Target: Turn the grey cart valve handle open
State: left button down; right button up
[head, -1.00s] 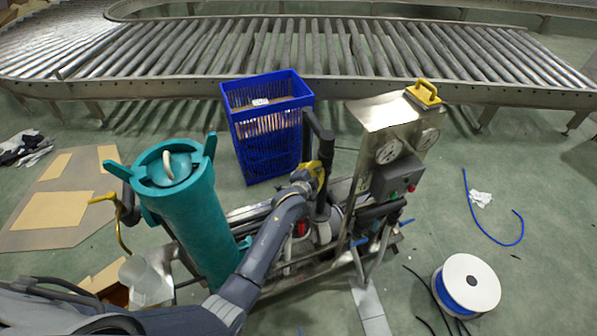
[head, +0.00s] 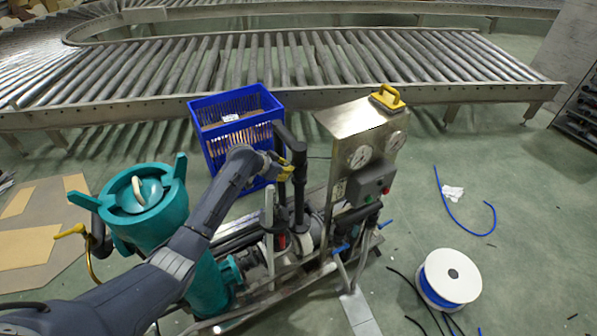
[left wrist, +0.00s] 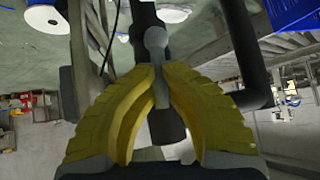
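The cart (head: 270,292) carries a teal cylinder, black pipes and a steel gauge panel. The grey valve handle (left wrist: 157,42) is a short lever with a round knob, seen in the left wrist view against a black pipe. My left gripper (left wrist: 158,78) has its yellow fingers closed in on the lever from both sides, with the knob sticking out beyond the tips. In the head view the left gripper (head: 287,168) is beside the upright black pipe (head: 299,190), and the handle is hard to make out there. My right gripper is not in view.
A blue crate (head: 213,135) stands behind the cart, in front of a roller conveyor (head: 300,62). The teal cylinder (head: 150,215) stands close under my left arm.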

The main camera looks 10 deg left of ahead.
pick_arm(q)
jog(key=shift+w+d+r+n+g+h, duration=0.15)
jog(key=shift+w+r+n+g+h, duration=0.15)
jog(key=shift+w+r+g+h, duration=0.15)
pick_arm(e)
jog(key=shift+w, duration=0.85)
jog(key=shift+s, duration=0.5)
pick_arm(q)
jog(key=c, duration=1.6)
grip_release()
jog(key=shift+f, duration=0.15)
jog(key=shift+o, duration=1.1)
jog(key=shift+s+f, duration=0.1)
jog(key=shift+f, duration=0.05)
jog(key=shift+a, duration=0.2)
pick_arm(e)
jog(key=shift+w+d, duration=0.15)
pick_arm(q)
notch_tip(320, 180, up, 10)
jog(key=shift+r, duration=0.1)
